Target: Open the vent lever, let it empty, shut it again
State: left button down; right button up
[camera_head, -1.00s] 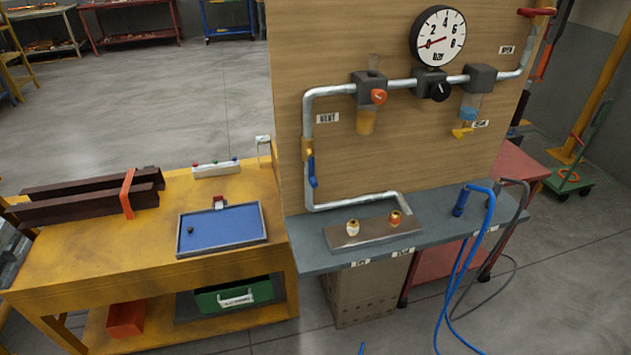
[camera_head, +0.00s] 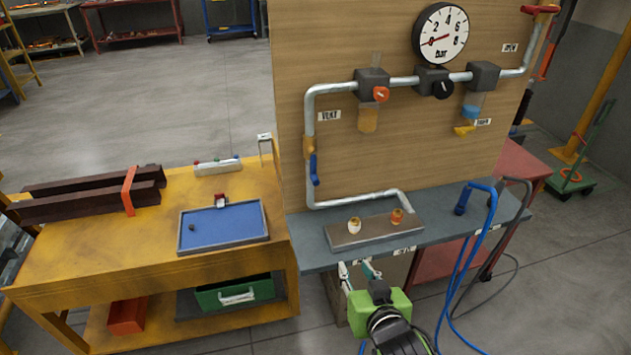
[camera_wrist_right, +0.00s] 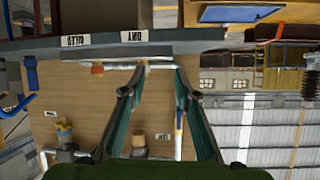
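The vent lever (camera_head: 314,170) is a blue handle on the left vertical pipe of the wooden panel. It hangs down almost along the pipe, below a brass-coloured valve body (camera_head: 308,147). A VENT label (camera_head: 329,115) is above it to the right. The round pressure gauge (camera_head: 440,34) has a red needle pointing to the lower left, near the low end. My right gripper (camera_head: 358,268) is in front of the grey shelf, low and to the right of the lever. Its fingers are apart and empty, also in the right wrist view (camera_wrist_right: 155,85). My left gripper is out of view.
The grey shelf (camera_head: 330,252) juts out below the panel and carries a plate with two fittings (camera_head: 375,230). Blue and dark hoses (camera_head: 467,250) hang at the right. A yellow bench (camera_head: 90,255) with a blue tray (camera_head: 222,226) stands at the left.

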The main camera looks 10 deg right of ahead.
aim_at(315, 178)
jog(key=w+a+r+t+y, duration=0.1)
jog(key=w+a+r+t, duration=0.15)
jog(key=r, duration=0.25)
jog(key=w+a+r+t, duration=0.2)
jog(key=w+r+t, duration=0.1)
jog(key=w+r, duration=0.15)
jog(key=shift+g, duration=0.25)
jog(key=w+p, duration=0.1)
jog(key=w, duration=0.3)
jog(key=w+p, duration=0.1)
jog(key=w, duration=0.7)
jog(key=shift+w+r+p, duration=0.35)
jog(key=shift+r+p, duration=0.05)
grip_shut()
